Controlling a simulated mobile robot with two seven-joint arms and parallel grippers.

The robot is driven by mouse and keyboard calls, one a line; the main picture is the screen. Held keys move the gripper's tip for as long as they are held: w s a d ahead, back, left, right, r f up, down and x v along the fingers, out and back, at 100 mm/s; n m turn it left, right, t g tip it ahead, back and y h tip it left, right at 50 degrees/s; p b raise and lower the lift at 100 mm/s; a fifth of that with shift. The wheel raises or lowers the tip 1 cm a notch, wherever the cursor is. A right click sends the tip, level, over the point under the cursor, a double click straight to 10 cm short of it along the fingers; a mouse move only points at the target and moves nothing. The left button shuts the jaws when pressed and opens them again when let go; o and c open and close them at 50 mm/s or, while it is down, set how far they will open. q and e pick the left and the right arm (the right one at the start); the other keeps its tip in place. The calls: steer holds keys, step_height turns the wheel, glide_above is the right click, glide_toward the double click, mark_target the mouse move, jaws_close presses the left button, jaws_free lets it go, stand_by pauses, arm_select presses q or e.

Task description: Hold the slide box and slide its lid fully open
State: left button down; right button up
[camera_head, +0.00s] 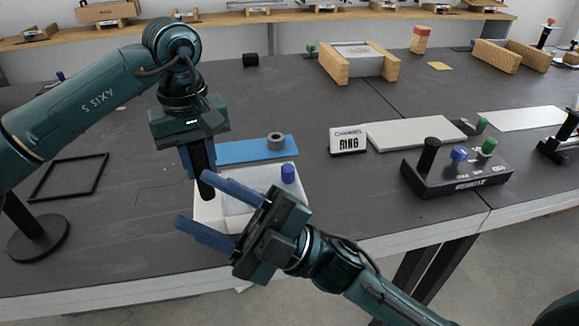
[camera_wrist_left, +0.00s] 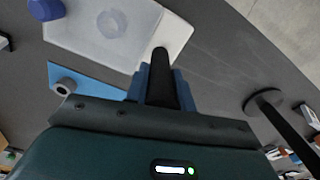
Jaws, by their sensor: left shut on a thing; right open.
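The slide box (camera_head: 262,184) is white and lies near the table's front edge, with a pale panel on top. It also shows in the left wrist view (camera_wrist_left: 178,38), where the panel (camera_wrist_left: 90,40) has a faint round mark. A blue knob (camera_head: 288,172) stands at the box's right end. A black upright handle (camera_wrist_left: 160,72) stands at its other end. My left gripper (camera_head: 203,168) points down and is shut on this handle. My right gripper (camera_head: 190,198) is open, its blue fingers spread over the box's front left part and hiding some of it. I see nothing between them.
A blue plate (camera_head: 240,152) with a grey ring (camera_head: 276,141) lies behind the box. A RING sign (camera_head: 348,141), a white board (camera_head: 415,133) and a black control box (camera_head: 458,170) stand to the right. A black frame (camera_head: 70,176) lies left. The middle table is mostly clear.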

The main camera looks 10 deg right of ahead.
steer(key=s+a+n+g+h, duration=0.1)
steer(key=a+n+g, duration=0.1)
steer(key=n+g, duration=0.65)
steer(key=r+n+t+h, duration=0.25)
steer(key=n+h, duration=0.85)
steer(key=h, duration=1.3)
glide_above(290, 167)
step_height(290, 167, down, 12)
steer(key=shift+f, duration=0.1)
steer(key=shift+c, duration=0.3)
jaws_close()
